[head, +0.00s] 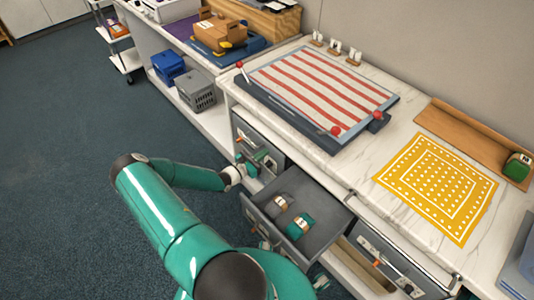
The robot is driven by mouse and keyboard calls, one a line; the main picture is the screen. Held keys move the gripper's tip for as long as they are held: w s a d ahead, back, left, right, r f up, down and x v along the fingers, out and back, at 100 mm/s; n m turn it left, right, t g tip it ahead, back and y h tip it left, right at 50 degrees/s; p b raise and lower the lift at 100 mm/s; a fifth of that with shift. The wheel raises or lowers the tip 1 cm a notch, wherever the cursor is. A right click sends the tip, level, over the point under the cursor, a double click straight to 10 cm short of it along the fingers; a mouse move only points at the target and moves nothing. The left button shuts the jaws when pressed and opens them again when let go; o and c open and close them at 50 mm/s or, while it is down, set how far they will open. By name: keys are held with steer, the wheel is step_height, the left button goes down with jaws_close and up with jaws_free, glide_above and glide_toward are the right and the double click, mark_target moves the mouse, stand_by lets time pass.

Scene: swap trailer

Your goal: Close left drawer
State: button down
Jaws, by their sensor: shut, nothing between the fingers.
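A grey drawer (327,212) stands pulled out from under the marble-topped counter, left of the picture's lower right. A pale roll and a green roll (300,228), both banded, lie in it. Left of it is another grey drawer front (245,133), which looks flush or nearly so with the counter. I cannot tell for sure which one is the left drawer. My gripper (259,163) is shut and empty, low in front of that left front, just beyond the open drawer's left corner. Whether it touches either is unclear. My teal arm hides part of the floor.
On the counter are a red-striped board (320,88), a yellow patterned mat (437,187) and a wooden tray (470,140). Another grey front (385,262) lies to the right. Blue and grey crates (196,90) sit on a low shelf at the back. The carpet at left is clear.

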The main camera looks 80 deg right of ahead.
steer(key=v, duration=1.2)
steer(key=w+a+r+m+t+y, duration=0.75)
steer(key=w+a+r+m, duration=0.25)
steer(key=w+a+r, duration=1.35)
steer(key=s+a+r+t+y, duration=0.3)
steer(key=a+r+t, duration=0.2)
steer(key=a+r, duration=0.6)
steer(key=s+a+r+t+y, duration=0.3)
steer(key=a+r, duration=0.8)
steer(key=a, duration=0.4)
steer(key=shift+s+a+r+t, duration=0.15)
steer(key=shift+s+r+t, duration=0.15)
steer(key=shift+s+t, duration=0.55)
